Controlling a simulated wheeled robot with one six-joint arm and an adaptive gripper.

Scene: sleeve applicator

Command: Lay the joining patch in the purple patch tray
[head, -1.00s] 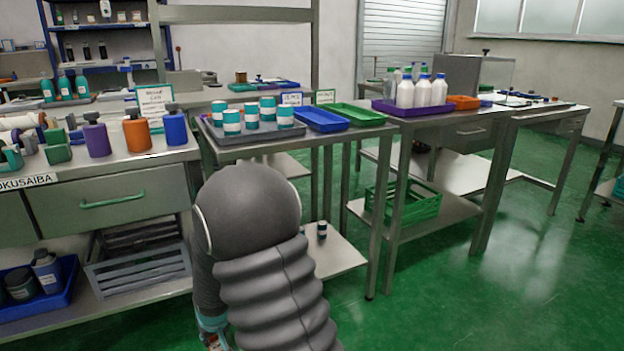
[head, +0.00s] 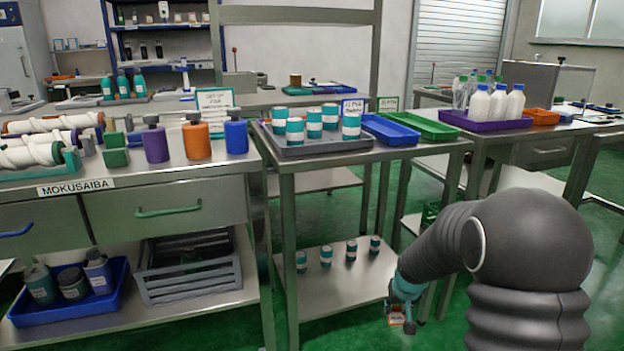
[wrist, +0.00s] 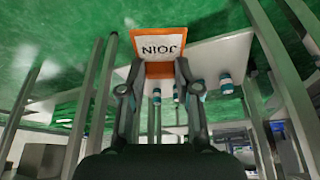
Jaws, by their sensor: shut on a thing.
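My gripper (head: 406,300) hangs low in front of the middle steel table, at the lower right of the head view. In the wrist view my gripper (wrist: 155,78) is shut on the joining patch (wrist: 158,48), a white card with an orange border and the letters JOIN, upside down. The patch (head: 396,319) shows small below the gripper in the head view. A purple tray (head: 458,119) with white bottles stands on the right-hand table. It is the only purple tray I see; I cannot tell whether it is the patch tray.
The middle table holds a grey tray (head: 300,150) of teal-and-white jars, a blue tray (head: 390,131) and a green tray (head: 432,127). Several jars stand on its lower shelf (head: 330,285). The left bench (head: 120,190) carries rolls and coloured bottles. Green floor shows between the tables.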

